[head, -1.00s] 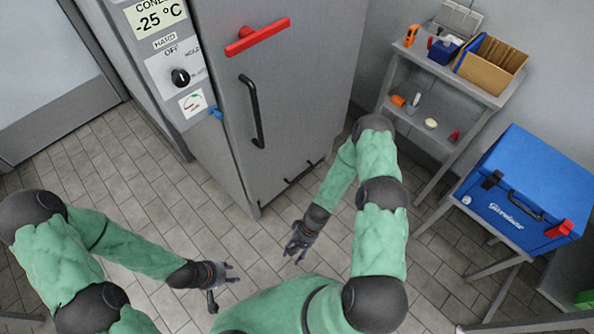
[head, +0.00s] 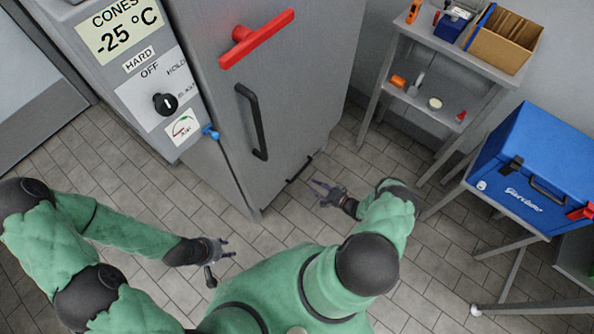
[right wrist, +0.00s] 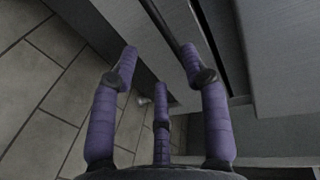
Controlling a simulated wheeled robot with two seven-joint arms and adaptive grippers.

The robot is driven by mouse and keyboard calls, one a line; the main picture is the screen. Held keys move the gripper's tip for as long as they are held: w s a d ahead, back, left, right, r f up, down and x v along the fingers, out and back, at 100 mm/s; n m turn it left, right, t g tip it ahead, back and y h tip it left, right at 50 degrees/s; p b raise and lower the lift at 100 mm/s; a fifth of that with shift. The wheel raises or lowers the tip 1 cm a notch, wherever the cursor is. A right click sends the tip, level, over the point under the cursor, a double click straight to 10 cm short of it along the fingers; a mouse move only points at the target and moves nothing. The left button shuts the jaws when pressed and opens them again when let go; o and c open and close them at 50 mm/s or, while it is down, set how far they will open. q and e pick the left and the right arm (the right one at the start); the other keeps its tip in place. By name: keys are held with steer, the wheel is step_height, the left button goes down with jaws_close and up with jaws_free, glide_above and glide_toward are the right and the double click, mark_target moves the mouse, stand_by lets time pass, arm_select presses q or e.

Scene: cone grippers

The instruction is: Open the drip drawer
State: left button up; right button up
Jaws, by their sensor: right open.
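The drip drawer's dark bar handle (head: 300,168) runs low along the foot of the grey cabinet's front. The drawer front looks flush with the cabinet in the head view. My right gripper (head: 322,190) is open and empty, just to the right of and below the handle. In the right wrist view, its purple fingers (right wrist: 159,65) are spread, and a dark bar (right wrist: 160,24), likely the handle, lies beyond the fingertips. I cannot tell whether they touch.
The cabinet door has a red lever (head: 256,38) and a black upright handle (head: 252,122). A control panel with a black knob (head: 164,103) is at its left. A shelf rack (head: 425,105) and a blue cooler box (head: 535,165) stand to the right. Floor between is clear.

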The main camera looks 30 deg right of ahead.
steer(key=b+x, duration=0.3)
steer(key=x, duration=0.7)
steer(key=shift+w+a, duration=0.2)
steer(key=shift+w, duration=0.05)
jaws_close()
